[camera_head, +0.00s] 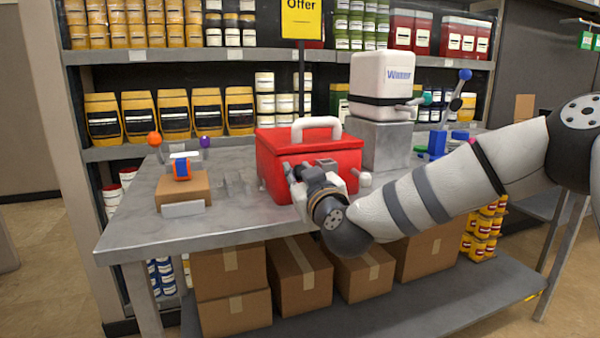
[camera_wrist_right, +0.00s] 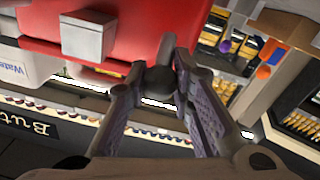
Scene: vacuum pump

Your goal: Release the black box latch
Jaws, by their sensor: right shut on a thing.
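A red box (camera_head: 275,165) with a white handle (camera_head: 316,124) stands on the metal table. My right gripper (camera_head: 297,172) is at the front of the box. In the right wrist view its fingers (camera_wrist_right: 160,75) are closed around a dark rounded piece (camera_wrist_right: 160,80) at the edge of the red box (camera_wrist_right: 135,25). This piece looks like the black latch, though the fingers hide part of it. A grey square block (camera_wrist_right: 88,38) sits on the same box face, beside the fingers. My left gripper is in neither view.
A white container (camera_head: 382,75) stands on a grey block (camera_head: 380,145) behind the box, to the right. The table's front left is clear.

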